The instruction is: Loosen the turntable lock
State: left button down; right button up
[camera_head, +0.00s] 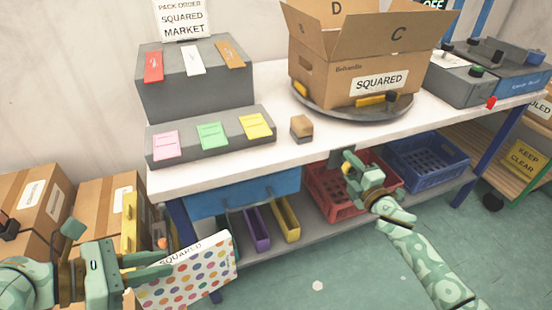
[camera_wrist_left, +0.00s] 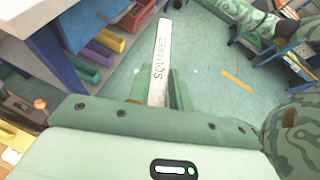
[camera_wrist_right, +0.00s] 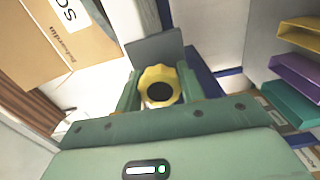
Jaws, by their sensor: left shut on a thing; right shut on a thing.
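The turntable (camera_head: 325,110) is a grey disc on the white table, carrying an open cardboard box (camera_head: 335,82) marked SQUARED. A yellow lobed knob with a dark centre (camera_wrist_right: 158,90), apparently the turntable lock, sits at a grey bracket (camera_wrist_right: 155,46) by the table's front edge. My right gripper (camera_wrist_right: 158,86) is shut on this knob, one finger on each side; the gripper mostly hides the knob in the head view (camera_head: 352,170). My left gripper (camera_head: 160,266) is shut on a white, dotted flat box (camera_head: 190,278) marked SQUARED, held at the lower left, clear of the table.
Grey stands with coloured cards (camera_head: 212,138) and a small brown block (camera_head: 302,128) are on the table. A red crate (camera_head: 322,190), a blue crate (camera_head: 425,160) and coloured bins (camera_head: 286,218) sit below. Closed cartons (camera_head: 38,205) stand at left. The floor in front is open.

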jog(key=shift+s+f, duration=0.1)
jog(key=shift+f, duration=0.1)
dwell(0.4)
jog(key=o, duration=1)
jog(key=shift+r, duration=0.1)
pick_arm(q)
jog(key=r+p, duration=0.3)
jog(key=r, duration=0.2)
jog(key=shift+s+r+p, duration=0.15)
jog(key=shift+s+p, duration=0.05)
jog(key=shift+p, duration=0.2)
jog(key=shift+r, duration=0.1)
pick_arm(e)
jog(key=v, duration=1.2)
